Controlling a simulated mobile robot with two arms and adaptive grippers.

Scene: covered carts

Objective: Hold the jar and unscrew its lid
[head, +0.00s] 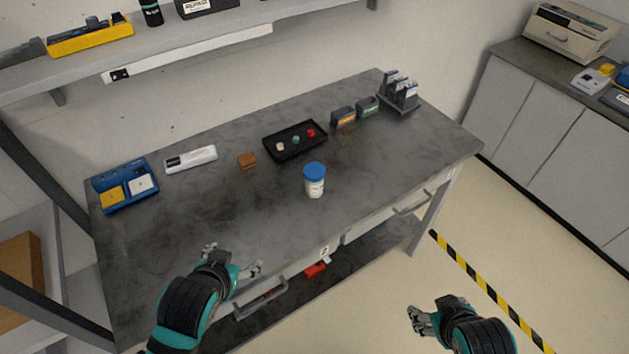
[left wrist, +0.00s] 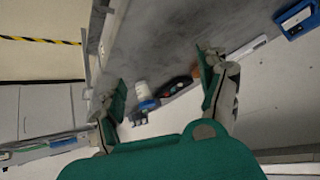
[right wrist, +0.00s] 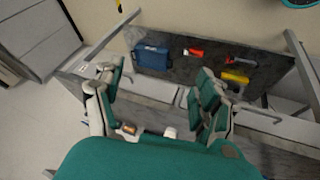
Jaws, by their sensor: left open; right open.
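The jar (head: 314,188) is white with a blue lid (head: 315,171). It stands upright on the grey workbench, near the middle of its front half, with the lid on. It also shows small between the fingers in the left wrist view (left wrist: 141,90). My left gripper (head: 235,258) is open and empty over the bench's front edge, to the left of and nearer than the jar. My right gripper (head: 414,322) is open and empty, out in front of the bench over the floor, well right of and nearer than the jar.
Behind the jar lies a black tray (head: 295,141) with small coloured pieces. Card holders (head: 398,92) stand at the back right. The bench around the jar is clear.

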